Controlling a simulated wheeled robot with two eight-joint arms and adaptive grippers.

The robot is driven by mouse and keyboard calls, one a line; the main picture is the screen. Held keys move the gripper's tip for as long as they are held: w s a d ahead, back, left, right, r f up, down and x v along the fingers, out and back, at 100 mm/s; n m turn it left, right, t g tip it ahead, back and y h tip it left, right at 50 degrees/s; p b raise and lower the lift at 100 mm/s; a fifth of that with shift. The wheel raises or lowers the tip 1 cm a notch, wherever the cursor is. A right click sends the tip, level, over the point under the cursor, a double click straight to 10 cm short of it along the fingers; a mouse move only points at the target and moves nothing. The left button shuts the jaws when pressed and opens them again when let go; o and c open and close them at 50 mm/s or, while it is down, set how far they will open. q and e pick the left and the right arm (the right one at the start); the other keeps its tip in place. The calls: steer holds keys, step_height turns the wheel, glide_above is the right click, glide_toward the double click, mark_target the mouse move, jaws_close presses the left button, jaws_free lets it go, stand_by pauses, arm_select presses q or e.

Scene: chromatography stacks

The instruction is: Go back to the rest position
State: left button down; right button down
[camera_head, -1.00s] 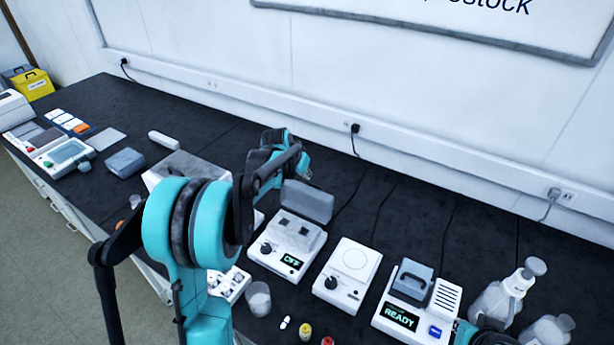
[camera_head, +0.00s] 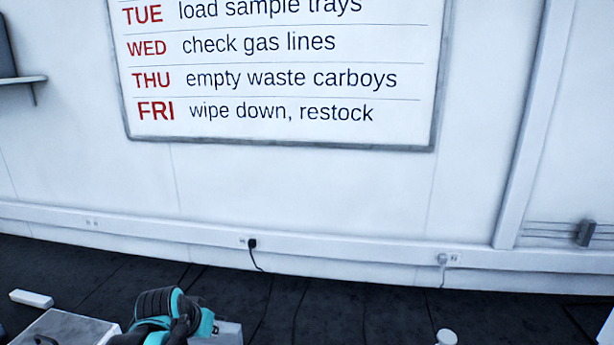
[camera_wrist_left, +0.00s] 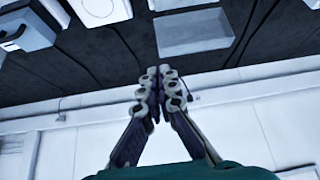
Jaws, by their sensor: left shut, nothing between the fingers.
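My left gripper (camera_head: 185,320) is at the bottom of the head view, over the dark bench (camera_head: 330,310). Its teal and black parts show, and much of the arm below is out of frame. In the left wrist view its two fingers (camera_wrist_left: 158,76) meet at the tips, shut with nothing between them. A grey flat-faced block (camera_wrist_left: 194,33) lies beyond the fingertips in that view, apart from them. My right gripper is not in view.
A grey-topped box (camera_head: 65,328) and a small white bar (camera_head: 31,298) are at the bench's left. A white bottle cap (camera_head: 446,337) shows at the bottom edge. A black plug (camera_head: 252,243) and a whiteboard (camera_head: 280,75) are on the wall behind. White devices (camera_wrist_left: 100,10) show in the wrist view.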

arm_select(q)
steer(key=s+d+f+b, duration=0.1)
steer(key=s+d+f, duration=0.1)
steer(key=s, duration=0.7)
steer(key=s+d+f+n, duration=0.1)
steer(key=s+d+f, duration=0.2)
steer(key=s, duration=0.6)
step_height(320, 180, down, 2)
steer(key=shift+s+d+t+b, duration=0.2)
steer(key=shift+t+b, duration=0.1)
steer(key=shift+b, duration=0.05)
steer(key=c, duration=2.3)
jaws_free()
